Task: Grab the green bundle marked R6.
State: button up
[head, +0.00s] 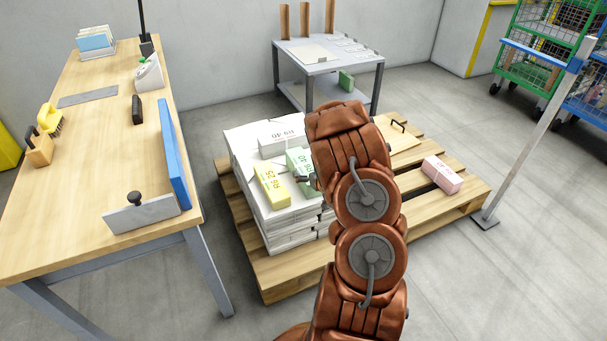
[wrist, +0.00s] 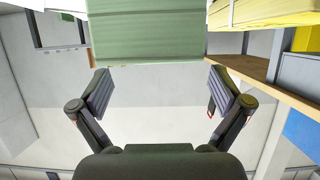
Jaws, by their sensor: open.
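The green bundle (head: 296,160) lies on top of a stack of white papers on the wooden pallet. Its printing is upside down and partly hidden by my arm. In the wrist view the green bundle (wrist: 147,30) fills the top middle. My gripper (wrist: 160,90) is open and empty, its two fingers spread just short of the bundle's near edge. In the head view only a dark bit of my gripper (head: 308,179) shows beside the bundle. The yellow bundle (head: 272,186) lies just left of the green one; it is at the upper right of the wrist view (wrist: 262,12).
A white bundle (head: 281,139) lies behind on the same stack (head: 290,230). A pink bundle (head: 442,174) is at the right of the pallet (head: 290,282). A wooden workbench (head: 90,160) stands left. A grey table (head: 330,60) with a green item on its lower shelf stands behind.

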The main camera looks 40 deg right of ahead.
aim_at(305, 166)
jog(key=shift+d+b+x, duration=0.1)
jog(key=shift+b+x, duration=0.3)
jog(key=shift+x, duration=1.05)
jog(key=shift+d+b+x, duration=0.15)
jog(key=shift+b+x, duration=0.2)
jog(key=shift+x, duration=1.15)
jog(key=shift+s, duration=0.15)
jog(key=c, duration=1.9)
